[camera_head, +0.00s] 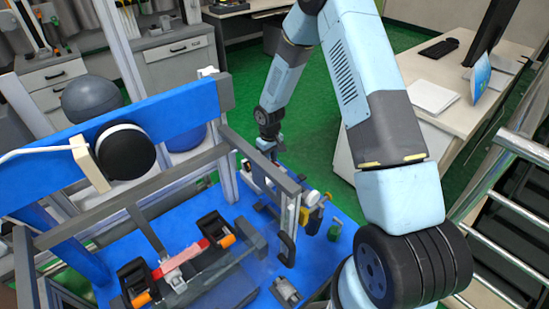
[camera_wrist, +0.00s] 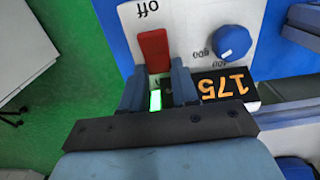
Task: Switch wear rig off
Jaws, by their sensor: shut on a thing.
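In the wrist view a white control panel (camera_wrist: 198,30) carries a red switch (camera_wrist: 153,48), with the upside-down word "off" above it in the picture. My gripper (camera_wrist: 158,78) is at the panel, its two blue-grey fingers on either side of the switch's lower end and shut on it. A green light (camera_wrist: 155,101) glows between the fingers. A display (camera_wrist: 228,85) reads 175 upside down. In the head view my gripper (camera_head: 268,147) is at the wear rig's far side; its fingertips and the switch are too small to make out. The rig's grey frame (camera_head: 170,177) stands on a blue table.
A blue knob (camera_wrist: 232,41) sits beside the switch on the panel. Grey frame bars and a clamped red piece (camera_head: 184,257) lie left of my arm in the head view. A desk (camera_head: 455,70) stands at right, with metal railings (camera_head: 520,150) nearer. Green floor lies between.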

